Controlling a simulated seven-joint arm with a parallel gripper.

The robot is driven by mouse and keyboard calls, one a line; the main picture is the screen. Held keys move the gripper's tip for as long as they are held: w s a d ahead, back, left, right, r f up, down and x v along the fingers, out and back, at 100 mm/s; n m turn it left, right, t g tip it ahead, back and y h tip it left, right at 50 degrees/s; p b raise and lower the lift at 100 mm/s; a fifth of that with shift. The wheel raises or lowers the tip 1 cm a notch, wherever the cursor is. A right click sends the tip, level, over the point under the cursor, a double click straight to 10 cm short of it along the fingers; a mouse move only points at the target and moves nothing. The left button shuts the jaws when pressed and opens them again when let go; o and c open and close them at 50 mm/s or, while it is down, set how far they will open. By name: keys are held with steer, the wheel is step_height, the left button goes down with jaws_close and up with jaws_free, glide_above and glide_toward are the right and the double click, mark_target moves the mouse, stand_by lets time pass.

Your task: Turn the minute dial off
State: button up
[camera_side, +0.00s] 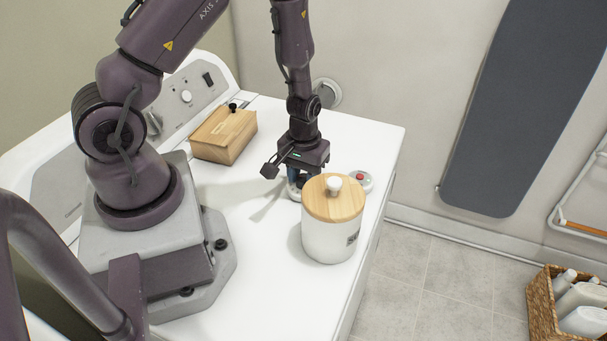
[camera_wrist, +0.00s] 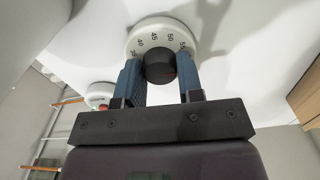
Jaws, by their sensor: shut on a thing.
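The minute dial shows in the camera_wrist view as a white disc (camera_wrist: 150,27) with printed numbers around a dark central knob (camera_wrist: 161,66). My gripper (camera_wrist: 160,62) has one blue finger on each side of the knob and is shut on it. In the camera_side view my gripper (camera_side: 298,177) points down at the washer top. There the dial's white edge (camera_side: 294,194) only partly shows, with the gripper above it and the canister in front. The knob is hidden in that view.
A white canister (camera_side: 328,242) with a wooden lid stands close in front of my gripper. A round white device with a red button (camera_side: 361,180) sits just right. A wooden box (camera_side: 222,136) is at the back left. The washer top (camera_side: 260,255) is clear left of the canister.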

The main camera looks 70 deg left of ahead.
stand_by(0.4)
steer(key=o, duration=0.9)
steer(key=shift+o, duration=0.2)
steer(key=shift+r, duration=0.1)
step_height(320, 180, up, 13)
step_height(320, 180, up, 9)
steer(key=m+t, duration=0.1)
steer(key=m, duration=0.4)
glide_above(304, 178)
steer(key=s+d, duration=0.5)
steer(key=d, duration=0.1)
steer(key=s+d+r+m+t, duration=0.2)
steer(key=s+r+m+t, duration=0.1)
steer(key=r, duration=0.7)
steer(key=shift+s+d+r+t, duration=0.15)
steer(key=shift+s+r+t, duration=0.05)
steer(key=shift+s+t, duration=0.7)
